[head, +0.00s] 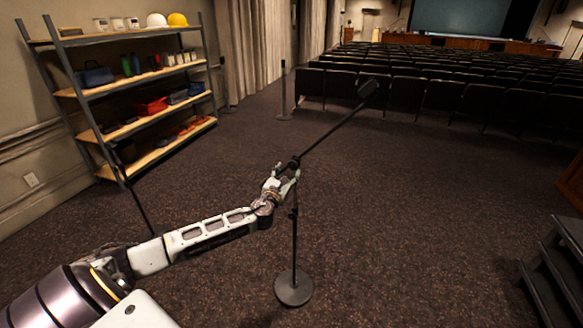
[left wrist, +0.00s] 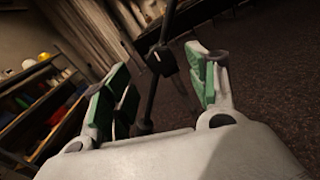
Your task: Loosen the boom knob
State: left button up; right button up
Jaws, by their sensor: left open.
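A black microphone stand has its round base (head: 293,289) on the carpet. The boom knob (left wrist: 161,60) is a small dark piece with a white mark, at the boom joint in the left wrist view. My left gripper (head: 287,171) is at the joint near the top of the upright. In the wrist view its green-padded fingers are open, one on each side of the knob in the picture. I see no finger closed on it. My right gripper is out of view.
A shelf unit (head: 148,66) with helmets, boxes and tools stands at the left wall. A thin post (head: 284,92) stands behind. Rows of dark seats (head: 425,93) fill the back. Dark steps (head: 553,270) are at lower right. The carpet around the stand is clear.

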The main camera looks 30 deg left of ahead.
aim_at(292, 165)
pick_arm(q)
jog(key=shift+x, duration=2.55)
jog(key=shift+w, duration=0.35)
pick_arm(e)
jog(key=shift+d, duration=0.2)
pick_arm(q)
jog(key=c, duration=0.9)
jog(key=shift+c, duration=0.7)
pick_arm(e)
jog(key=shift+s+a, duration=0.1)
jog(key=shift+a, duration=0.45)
